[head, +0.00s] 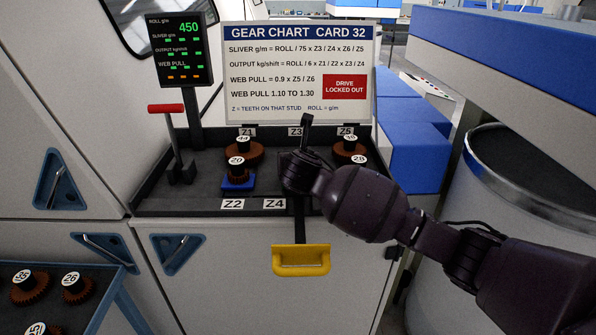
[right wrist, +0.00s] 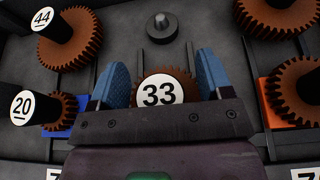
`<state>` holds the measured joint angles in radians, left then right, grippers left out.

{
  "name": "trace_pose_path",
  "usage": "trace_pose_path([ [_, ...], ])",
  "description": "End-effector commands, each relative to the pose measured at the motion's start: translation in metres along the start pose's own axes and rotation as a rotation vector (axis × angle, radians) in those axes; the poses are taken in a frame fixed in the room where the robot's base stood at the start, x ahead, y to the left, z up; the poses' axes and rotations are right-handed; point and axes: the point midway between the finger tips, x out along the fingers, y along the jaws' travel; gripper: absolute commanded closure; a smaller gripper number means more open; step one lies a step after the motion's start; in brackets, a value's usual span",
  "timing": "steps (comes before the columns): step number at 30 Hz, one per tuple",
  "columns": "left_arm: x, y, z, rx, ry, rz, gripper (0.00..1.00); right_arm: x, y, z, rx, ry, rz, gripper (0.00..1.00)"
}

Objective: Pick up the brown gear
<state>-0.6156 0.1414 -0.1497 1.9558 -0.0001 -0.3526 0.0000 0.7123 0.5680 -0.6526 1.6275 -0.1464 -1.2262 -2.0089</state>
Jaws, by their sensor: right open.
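Several brown gears with numbered hubs are in view. The brown gear marked 33 (right wrist: 160,88) lies between the fingers of my right gripper (right wrist: 160,70). The gripper is open, its blue pads on either side of the gear; I cannot tell if they touch it. In the head view my right gripper (head: 298,172) is over the middle of the machine's stud tray and hides that gear. The brown gears marked 44 (right wrist: 84,42) and 20 (right wrist: 67,112) are to the left. Two more brown gears (right wrist: 278,16) (right wrist: 292,88) are to the right. My left gripper is not in view.
A bare stud (right wrist: 161,30) stands beyond gear 33. A blue square (head: 238,184) lies under gear 20 and an orange one (right wrist: 268,105) under a right-hand gear. A red-handled lever (head: 166,109), chart board (head: 298,75) and yellow handle (head: 301,262) surround the tray. More gears (head: 30,287) sit lower left.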

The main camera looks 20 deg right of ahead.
Motion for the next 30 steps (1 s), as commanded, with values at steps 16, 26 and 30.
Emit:
trace_pose_path([
  [16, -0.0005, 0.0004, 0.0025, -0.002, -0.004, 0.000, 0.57, 0.0009, 0.0003, 0.0004, 0.000, -0.001, 0.001, 0.72],
  [26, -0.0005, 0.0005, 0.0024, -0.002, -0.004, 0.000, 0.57, 0.0005, 0.0003, 0.0017, 0.001, -0.002, 0.001, 0.86],
  [30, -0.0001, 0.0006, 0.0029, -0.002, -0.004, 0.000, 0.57, -0.0024, 0.0005, 0.0101, 0.001, -0.005, 0.001, 0.86],
])
